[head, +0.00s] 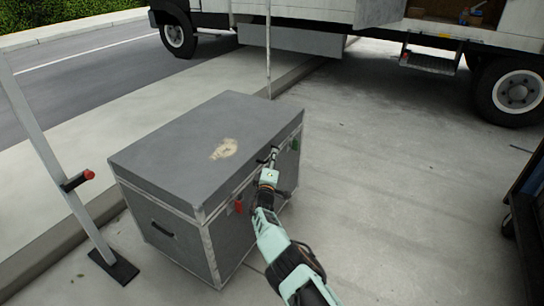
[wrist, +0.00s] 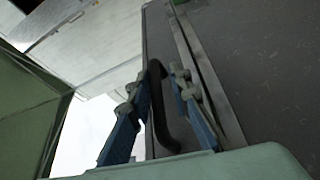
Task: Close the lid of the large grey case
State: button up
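The large grey case (head: 183,249) stands on the pavement in the head view. Its lid (head: 205,135) lies flat on top and looks shut, with no gap that I can make out along the edge; a pale worn patch marks it. My gripper (head: 274,152) is at the case's front side, just below the lid edge. In the wrist view my gripper (wrist: 168,72) has its fingers apart, one on each side of a black handle (wrist: 160,112). The left finger looks close to the handle; I cannot tell whether it touches.
A truck (head: 300,38) stands behind, with wheels and a step at the right. A leaning pole on a black foot (head: 113,266) is left of the case. A dark cart (head: 528,215) is at the right edge. The pavement between case and cart is clear.

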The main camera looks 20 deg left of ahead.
jog(key=shift+d+f, duration=0.15)
jog(key=shift+f, duration=0.2)
jog(key=shift+s, duration=0.1)
jog(key=shift+s+a+f, duration=0.1)
jog(key=shift+s+a, duration=0.05)
jog(key=shift+a, duration=0.05)
jog(key=r+v, duration=0.1)
jog(key=v, duration=1)
jog(key=shift+s+d+f, duration=0.2)
jog(key=shift+s+d, duration=0.05)
dwell(0.4)
